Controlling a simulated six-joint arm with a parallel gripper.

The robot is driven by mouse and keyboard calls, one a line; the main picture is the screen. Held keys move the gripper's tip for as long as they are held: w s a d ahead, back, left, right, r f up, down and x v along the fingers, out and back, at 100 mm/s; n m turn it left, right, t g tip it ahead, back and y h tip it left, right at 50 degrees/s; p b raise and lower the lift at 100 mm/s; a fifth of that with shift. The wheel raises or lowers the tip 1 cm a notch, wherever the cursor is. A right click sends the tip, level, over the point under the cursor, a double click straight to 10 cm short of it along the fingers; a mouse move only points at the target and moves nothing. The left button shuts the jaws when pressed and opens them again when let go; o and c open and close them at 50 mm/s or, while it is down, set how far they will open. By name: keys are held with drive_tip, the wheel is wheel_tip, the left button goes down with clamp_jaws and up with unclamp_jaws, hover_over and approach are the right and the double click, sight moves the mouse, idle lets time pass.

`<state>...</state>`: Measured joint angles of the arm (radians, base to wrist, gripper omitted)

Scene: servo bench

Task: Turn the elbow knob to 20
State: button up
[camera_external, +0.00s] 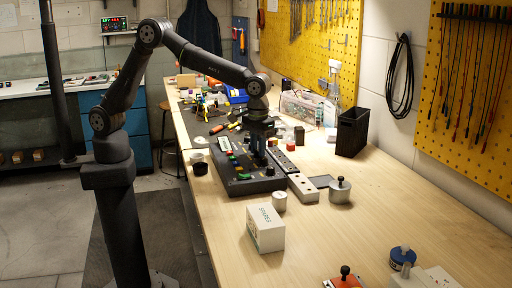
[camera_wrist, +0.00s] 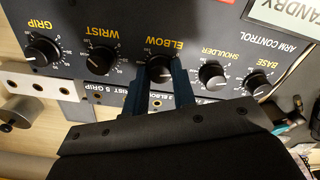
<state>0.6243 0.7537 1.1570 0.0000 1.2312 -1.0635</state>
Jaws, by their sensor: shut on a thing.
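The elbow knob (camera_wrist: 159,70) is a black dial with a numbered scale on the dark control panel (camera_wrist: 225,42), under the yellow word ELBOW in the wrist view. My gripper (camera_wrist: 162,75) is shut on the knob, with one finger on each side of it. The fingers hide part of the scale, and I cannot read the setting. In the external view my gripper (camera_external: 258,158) points down over the panel (camera_external: 240,182), and the knob is hidden there.
The wrist knob (camera_wrist: 100,60) and shoulder knob (camera_wrist: 212,75) flank the elbow knob closely. The grip knob (camera_wrist: 42,50) and base knob (camera_wrist: 257,83) are farther out. In the external view a white box (camera_external: 265,228) and a black bin (camera_external: 352,132) stand near the panel.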

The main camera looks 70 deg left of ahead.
idle(0.5)
drive_tip(key=o, duration=1)
wheel_tip(320, 180, up, 18)
drive_tip(key=shift+f, duration=0.25)
wheel_tip(320, 180, down, 18)
drive_tip(key=shift+r, duration=0.25)
idle(0.5)
